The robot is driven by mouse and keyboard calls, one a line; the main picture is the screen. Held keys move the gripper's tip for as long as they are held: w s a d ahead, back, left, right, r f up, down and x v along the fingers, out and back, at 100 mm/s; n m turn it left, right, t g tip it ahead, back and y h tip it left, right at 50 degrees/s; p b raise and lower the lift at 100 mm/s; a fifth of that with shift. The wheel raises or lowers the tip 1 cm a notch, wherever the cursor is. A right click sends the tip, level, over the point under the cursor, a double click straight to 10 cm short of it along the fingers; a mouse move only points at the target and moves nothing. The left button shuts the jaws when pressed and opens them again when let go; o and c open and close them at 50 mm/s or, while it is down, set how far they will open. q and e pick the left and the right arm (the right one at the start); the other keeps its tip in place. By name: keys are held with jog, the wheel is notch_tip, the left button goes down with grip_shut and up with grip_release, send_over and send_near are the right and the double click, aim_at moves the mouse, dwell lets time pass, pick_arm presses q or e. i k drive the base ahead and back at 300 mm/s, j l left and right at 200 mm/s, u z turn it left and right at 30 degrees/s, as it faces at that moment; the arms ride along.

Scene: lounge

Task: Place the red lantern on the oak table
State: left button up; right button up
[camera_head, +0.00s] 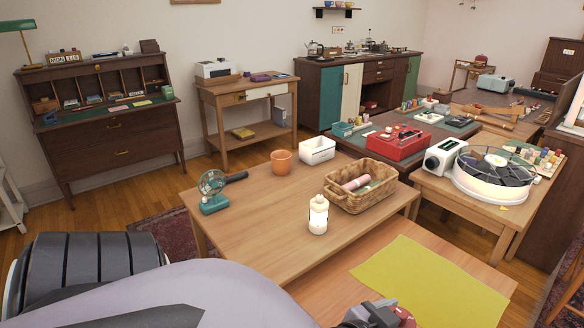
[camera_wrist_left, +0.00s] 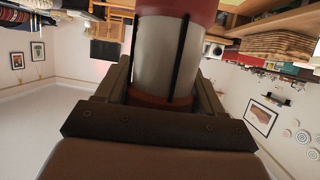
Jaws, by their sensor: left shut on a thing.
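The red lantern (camera_wrist_left: 170,60) fills the middle of the left wrist view, with red ends, a pale body and dark bars. My left gripper (camera_wrist_left: 165,100) is shut on it, a finger on each side. In the head view the gripper (camera_head: 370,316) is at the bottom edge, with a little of the lantern's red (camera_head: 405,318) beside it; the rest is hidden or out of frame. A light wooden table (camera_head: 265,215) stands in the middle, and a lower-placed wooden table (camera_head: 340,285) is nearer. I cannot tell which is the oak one. My right gripper is not in view.
A yellow mat (camera_head: 430,280) covers much of the nearer table.

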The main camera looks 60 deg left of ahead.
aim_at(293, 202)
jog(key=k+j, duration=0.1)
jog(key=j, duration=0.35)
jog(key=k+j, duration=0.15)
jog(key=j, duration=0.25)
jog(key=k+j, duration=0.1)
jog(key=j, duration=0.35)
